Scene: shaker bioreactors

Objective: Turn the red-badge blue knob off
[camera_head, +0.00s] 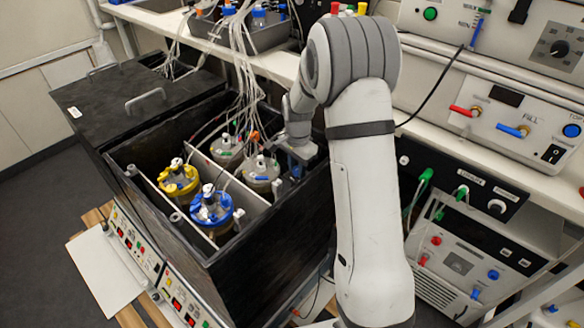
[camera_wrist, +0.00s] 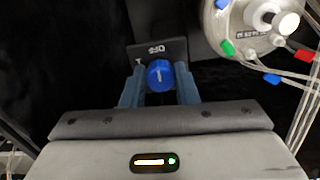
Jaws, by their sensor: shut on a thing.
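A blue knob (camera_wrist: 160,75) with a white pointer line sits in front of a small dark plate (camera_wrist: 172,48) in the wrist view. The plate carries white lettering that looks like "OFF", upside down. The pointer line stands roughly upright in the picture, towards the lettering. My gripper (camera_wrist: 160,88) has one blue-grey finger on each side of the knob and is shut on it. In the head view my gripper (camera_head: 296,158) reaches down inside the right part of the black box; the knob is hidden there. I cannot make out a red badge.
The black open box (camera_head: 275,225) holds several lidded vessels, including a yellow-topped one (camera_head: 180,178) and a blue-topped one (camera_head: 212,208). A metal-lidded vessel (camera_wrist: 255,25) with tubes and coloured clips is close to my gripper's right in the wrist view. Tubes hang above the box.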

